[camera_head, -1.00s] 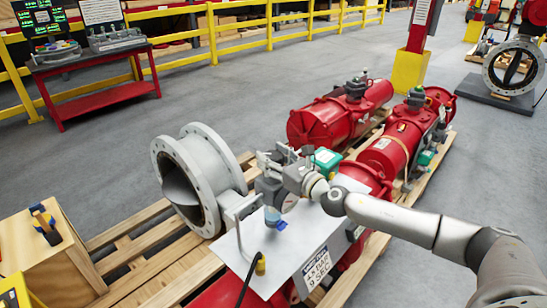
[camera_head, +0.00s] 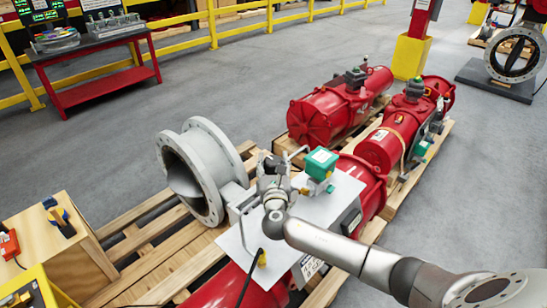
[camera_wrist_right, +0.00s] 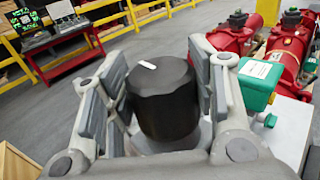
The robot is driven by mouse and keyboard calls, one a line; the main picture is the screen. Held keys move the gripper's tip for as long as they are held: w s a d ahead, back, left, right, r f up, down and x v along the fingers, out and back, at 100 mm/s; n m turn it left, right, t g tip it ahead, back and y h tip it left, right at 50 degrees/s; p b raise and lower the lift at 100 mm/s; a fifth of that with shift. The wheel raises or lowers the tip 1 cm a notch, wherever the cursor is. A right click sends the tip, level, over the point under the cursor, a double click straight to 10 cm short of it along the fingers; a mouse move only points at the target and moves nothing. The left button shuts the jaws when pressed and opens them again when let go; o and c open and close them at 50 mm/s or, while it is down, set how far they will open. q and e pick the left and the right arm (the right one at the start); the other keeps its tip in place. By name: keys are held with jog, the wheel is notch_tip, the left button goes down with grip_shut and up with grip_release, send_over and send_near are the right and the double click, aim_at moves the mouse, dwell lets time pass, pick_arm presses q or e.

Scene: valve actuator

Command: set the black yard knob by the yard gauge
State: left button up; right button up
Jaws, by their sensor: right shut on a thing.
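The black knob (camera_wrist_right: 165,95), a dark faceted cylinder with a white mark on its top, stands between the grey fingers of my right gripper in the right wrist view. My right gripper (camera_head: 272,167) is shut on it, over the white plate (camera_head: 322,205) and to the left of the green box (camera_head: 320,163). I cannot make out a gauge dial; my wrist and forearm cover part of the plate. My left gripper is not in view.
A grey flanged valve body (camera_head: 197,170) stands close left of the gripper on a wooden pallet (camera_head: 150,262). A bent grey bar rises from the plate beside it. Red actuators (camera_head: 335,115) lie behind. A wooden crate (camera_head: 55,240) stands at the left. The grey floor behind is free.

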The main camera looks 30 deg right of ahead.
jog(key=shift+a+m+g+h, duration=0.15)
jog(key=shift+m+g+h, duration=0.65)
jog(key=shift+h, duration=0.4)
jog(key=shift+m+g+h+b, duration=0.3)
jog(key=shift+m+g+h, duration=0.7)
jog(key=shift+m+h, duration=0.3)
jog(key=shift+g+h, duration=0.3)
jog(key=o, duration=1)
jog(key=shift+o, duration=0.2)
